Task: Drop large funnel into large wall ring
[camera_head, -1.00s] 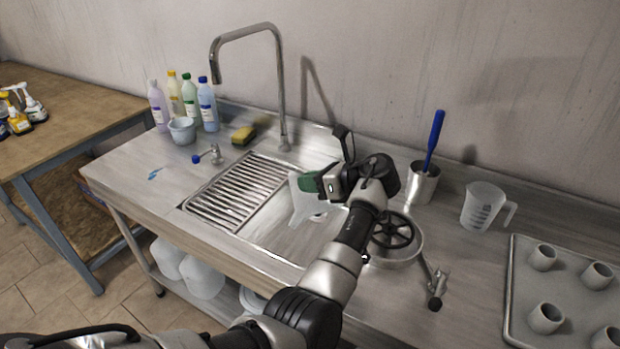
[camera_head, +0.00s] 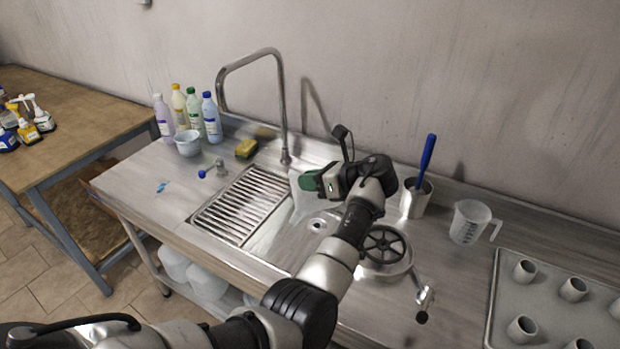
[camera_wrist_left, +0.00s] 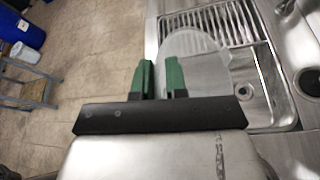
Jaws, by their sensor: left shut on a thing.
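The large funnel (camera_head: 302,202) is translucent whitish plastic and shows over the sink, behind my left gripper. My left gripper (camera_head: 312,181) has green fingers and is shut on it. In the left wrist view, the funnel's round, pale mouth (camera_wrist_left: 205,58) shows beyond the green fingers (camera_wrist_left: 159,78), over the sink's edge. The gripper and arm hide part of the funnel in the head view. I cannot make out a large wall ring; only a small grey piece (camera_head: 145,2) shows on the wall at the top edge. My right gripper is not in view.
The tall faucet (camera_head: 284,100) stands just behind the funnel. Bottles (camera_head: 207,118), a bowl (camera_head: 188,143) and a yellow sponge (camera_head: 246,149) are to the left. A black handwheel (camera_head: 384,247), metal cup (camera_head: 413,200), measuring jug (camera_head: 469,221) and tray (camera_head: 494,300) are right.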

